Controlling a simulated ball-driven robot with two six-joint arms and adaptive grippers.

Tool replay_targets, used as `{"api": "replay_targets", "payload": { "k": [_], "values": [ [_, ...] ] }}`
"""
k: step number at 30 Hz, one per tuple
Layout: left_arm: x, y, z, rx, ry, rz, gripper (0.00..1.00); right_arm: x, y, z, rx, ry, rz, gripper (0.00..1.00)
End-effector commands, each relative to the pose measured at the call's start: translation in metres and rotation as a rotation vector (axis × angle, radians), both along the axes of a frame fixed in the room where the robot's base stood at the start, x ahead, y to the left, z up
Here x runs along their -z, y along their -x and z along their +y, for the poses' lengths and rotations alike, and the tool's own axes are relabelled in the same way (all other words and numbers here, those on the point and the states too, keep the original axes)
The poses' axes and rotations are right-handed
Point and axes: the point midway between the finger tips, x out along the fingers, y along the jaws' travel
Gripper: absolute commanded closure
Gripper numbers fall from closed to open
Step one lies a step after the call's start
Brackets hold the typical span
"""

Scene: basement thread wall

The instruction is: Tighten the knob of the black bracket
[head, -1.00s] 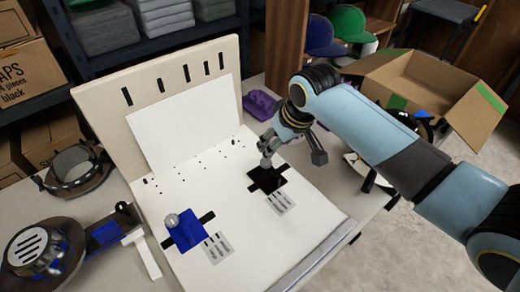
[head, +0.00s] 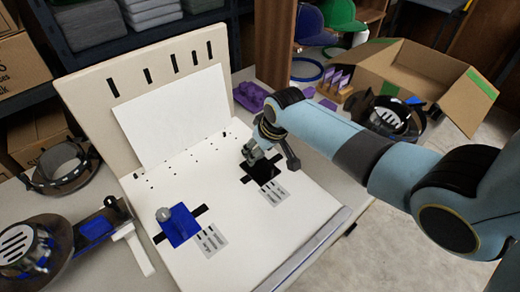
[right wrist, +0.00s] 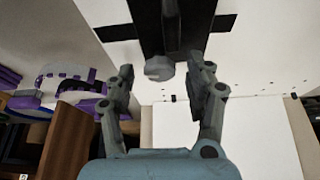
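The black bracket (head: 266,169) lies on the white board, partly hidden under my right gripper in the head view. In the right wrist view the bracket (right wrist: 172,30) is dark, with a round grey knob (right wrist: 159,68) at its near end. My right gripper (head: 252,156) is right over the bracket. In the right wrist view its two fingers (right wrist: 166,76) are spread, one on each side of the knob, with gaps showing. The knob is hidden by the fingers in the head view. My left gripper is in neither view.
A blue bracket (head: 182,226) with a grey knob (head: 163,214) is on the board to the left. A slotted upright panel (head: 175,70) stands behind. A purple object (head: 252,97) lies beyond the board; an open cardboard box (head: 420,75) is at the back right.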

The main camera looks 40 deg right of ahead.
Motion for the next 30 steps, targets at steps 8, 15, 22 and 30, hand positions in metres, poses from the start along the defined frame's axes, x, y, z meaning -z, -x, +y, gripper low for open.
{"api": "replay_targets", "payload": {
  "k": [8,15,22,30],
  "values": [
    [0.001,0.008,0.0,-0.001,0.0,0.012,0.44,0.0,0.0,0.0,0.0,0.0,0.0,0.85],
    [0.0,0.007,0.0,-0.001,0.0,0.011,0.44,0.0,0.0,0.0,0.004,-0.001,0.001,0.99],
    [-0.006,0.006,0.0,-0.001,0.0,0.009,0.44,-0.002,0.0,0.001,0.058,0.0,0.001,0.99],
    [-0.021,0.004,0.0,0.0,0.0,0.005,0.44,-0.003,0.0,0.003,0.242,-0.001,0.001,0.99]
  ]
}}
